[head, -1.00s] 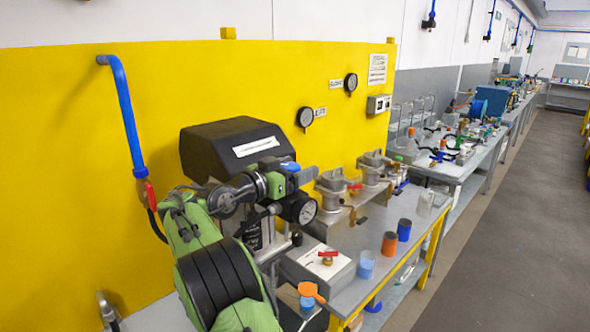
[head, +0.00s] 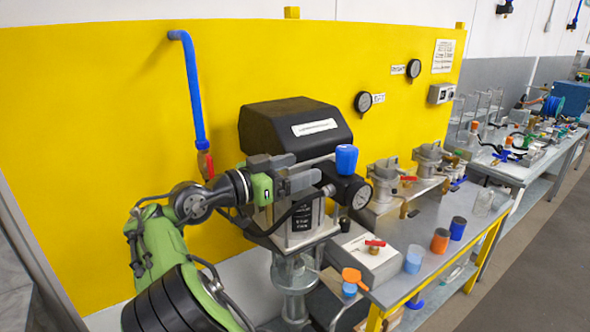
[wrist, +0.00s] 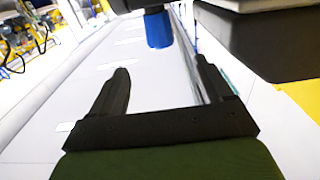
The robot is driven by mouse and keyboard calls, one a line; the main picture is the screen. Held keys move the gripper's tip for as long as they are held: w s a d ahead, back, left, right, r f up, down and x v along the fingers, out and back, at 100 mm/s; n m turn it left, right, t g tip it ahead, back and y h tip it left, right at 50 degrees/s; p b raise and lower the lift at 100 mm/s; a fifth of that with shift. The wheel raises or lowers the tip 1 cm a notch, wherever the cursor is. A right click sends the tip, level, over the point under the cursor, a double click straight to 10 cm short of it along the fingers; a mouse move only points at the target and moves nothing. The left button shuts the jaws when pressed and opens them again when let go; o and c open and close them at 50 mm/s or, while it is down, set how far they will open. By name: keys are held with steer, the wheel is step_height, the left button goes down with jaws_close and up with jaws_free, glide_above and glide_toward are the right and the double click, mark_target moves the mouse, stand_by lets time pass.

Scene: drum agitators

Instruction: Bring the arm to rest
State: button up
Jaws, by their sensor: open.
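My gripper (head: 294,177) is at the end of my green and black arm, in front of the black-topped drum agitator (head: 295,130). In the wrist view my gripper (wrist: 165,90) has its two dark fingers spread wide with nothing between them. A blue cup-like piece (head: 346,158) sits upright on the agitator's black side housing, just right of the fingers and apart from them. It also shows in the wrist view (wrist: 158,30), beyond the fingertips.
The bench (head: 400,290) holds a grey box with a red handle (head: 372,250), an orange cup (head: 440,240), a blue cup (head: 457,228) and metal vessels (head: 385,180). A blue pipe (head: 192,90) runs down the yellow wall. Open floor lies at the right.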

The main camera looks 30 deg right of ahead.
stand_by(0.4)
steer(key=s+d+f+n+t+y, duration=0.35)
steer(key=s+f+n+y, duration=0.3)
steer(key=f+y, duration=0.3)
steer(key=s+a+f+n+y, duration=0.3)
steer(key=s+a+n+y, duration=0.1)
steer(key=s+a, duration=0.5)
steer(key=s+a+f+n+t+y, duration=0.1)
steer(key=s+a+f+n+y, duration=0.3)
steer(key=s+a+n, duration=0.3)
steer(key=s+a, duration=0.2)
steer(key=a, duration=0.1)
steer(key=shift+s+a, duration=0.3)
steer(key=shift+s, duration=0.05)
steer(key=shift+t+y, duration=0.25)
